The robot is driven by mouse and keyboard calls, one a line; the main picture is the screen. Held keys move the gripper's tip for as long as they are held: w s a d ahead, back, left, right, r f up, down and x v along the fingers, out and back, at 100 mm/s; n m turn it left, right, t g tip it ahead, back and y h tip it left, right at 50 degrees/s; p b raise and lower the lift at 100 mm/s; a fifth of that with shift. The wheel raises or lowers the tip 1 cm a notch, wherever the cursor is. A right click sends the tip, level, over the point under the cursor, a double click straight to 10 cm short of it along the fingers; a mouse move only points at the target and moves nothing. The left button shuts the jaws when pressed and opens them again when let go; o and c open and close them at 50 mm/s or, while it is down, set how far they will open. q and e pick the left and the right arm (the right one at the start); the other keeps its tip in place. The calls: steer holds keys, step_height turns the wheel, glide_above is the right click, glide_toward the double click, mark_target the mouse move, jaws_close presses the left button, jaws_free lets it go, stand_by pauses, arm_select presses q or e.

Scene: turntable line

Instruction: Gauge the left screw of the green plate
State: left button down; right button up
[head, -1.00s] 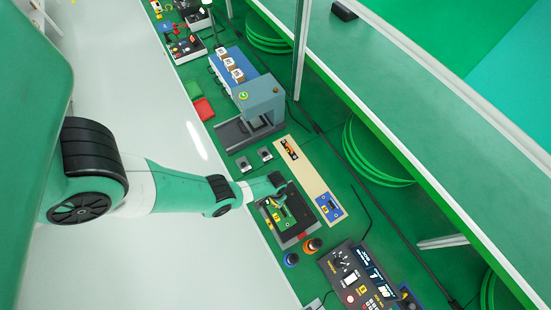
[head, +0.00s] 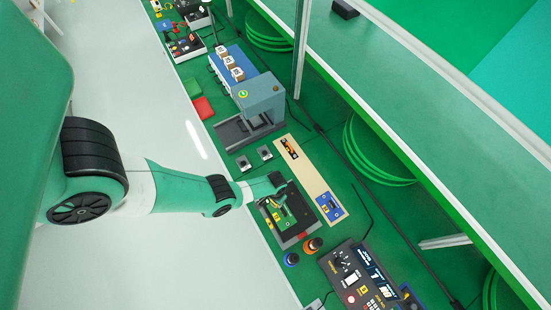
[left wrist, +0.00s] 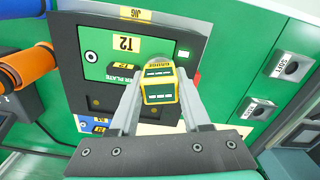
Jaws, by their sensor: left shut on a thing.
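The green plate (left wrist: 104,44), marked T2, lies in a black jig (left wrist: 70,72); in the head view the plate (head: 286,219) and jig (head: 308,222) sit at the end of my left arm. One screw (left wrist: 91,56) shows at the plate's left side in the left wrist view, where lettering is upside down. My right gripper is not in view.
Orange (head: 313,245) and blue (head: 291,259) round pieces stand beside the jig. A control panel (head: 347,263) lies in front, a beige board (head: 308,178) behind. Two small grey boxes (left wrist: 293,65) (left wrist: 257,108) and a grey press-like machine (head: 262,97) are nearby.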

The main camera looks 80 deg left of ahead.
arm_select(q)
steer(key=shift+s+f, duration=0.1)
steer(key=shift+f, duration=0.2)
stand_by(0.6)
steer(key=c, duration=0.8)
jaws_free()
steer(key=o, duration=0.5)
steer(key=shift+s+a+f+b, duration=0.1)
steer(key=shift+s+a+b, duration=0.1)
steer(key=shift+b, duration=0.1)
